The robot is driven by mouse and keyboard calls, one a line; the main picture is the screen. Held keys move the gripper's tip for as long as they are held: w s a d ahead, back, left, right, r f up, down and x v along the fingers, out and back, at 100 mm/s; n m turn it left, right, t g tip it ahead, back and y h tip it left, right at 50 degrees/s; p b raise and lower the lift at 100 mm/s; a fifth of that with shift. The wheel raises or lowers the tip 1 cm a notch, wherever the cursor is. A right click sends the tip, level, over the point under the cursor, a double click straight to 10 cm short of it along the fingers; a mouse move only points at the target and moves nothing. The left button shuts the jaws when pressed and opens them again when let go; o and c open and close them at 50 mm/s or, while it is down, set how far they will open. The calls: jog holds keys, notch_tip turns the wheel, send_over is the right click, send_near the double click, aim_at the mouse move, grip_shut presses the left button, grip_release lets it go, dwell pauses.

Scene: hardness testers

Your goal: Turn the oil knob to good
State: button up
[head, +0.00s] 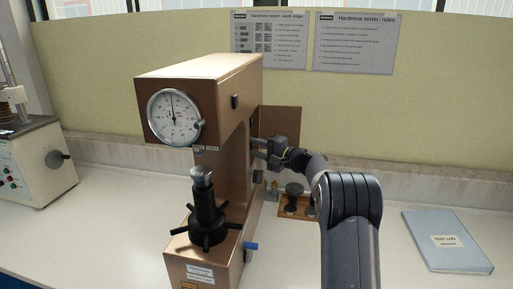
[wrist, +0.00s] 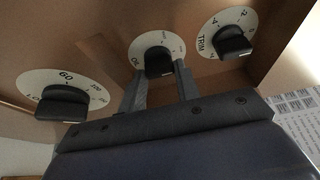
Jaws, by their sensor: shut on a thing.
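The hardness tester (head: 215,80) is a brown machine with a round gauge on its front. In the wrist view, the oil knob (wrist: 158,62) is the black middle knob on a white round dial; part of its label shows at the dial's left and small marks at its right are too small to read. My gripper (wrist: 160,76) has one finger on each side of this knob and is shut on it. In the head view, my gripper (head: 268,150) reaches the tester's right side; the oil knob cannot be made out there. Which mark the knob points to is unclear.
The load knob (wrist: 62,103) is left of the oil knob and the trim knob (wrist: 233,42) is right of it. A brown rack (head: 297,211) with dark pieces stands near my arm. A blue test log (head: 447,258) lies at right. Another machine (head: 35,160) stands at left.

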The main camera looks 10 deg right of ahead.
jog(key=o, duration=1)
jog(key=shift+d, duration=0.1)
jog(key=b+v, duration=0.2)
jog(key=v, duration=0.8)
jog(key=shift+s+d+b, duration=0.15)
jog(key=shift+s+b, duration=0.1)
jog(key=shift+b, duration=0.1)
jog(key=p+x, duration=0.3)
jog(key=x, duration=0.7)
jog(key=shift+w+a, duration=0.3)
jog(key=shift+f, duration=0.1)
jog(key=shift+b, duration=0.3)
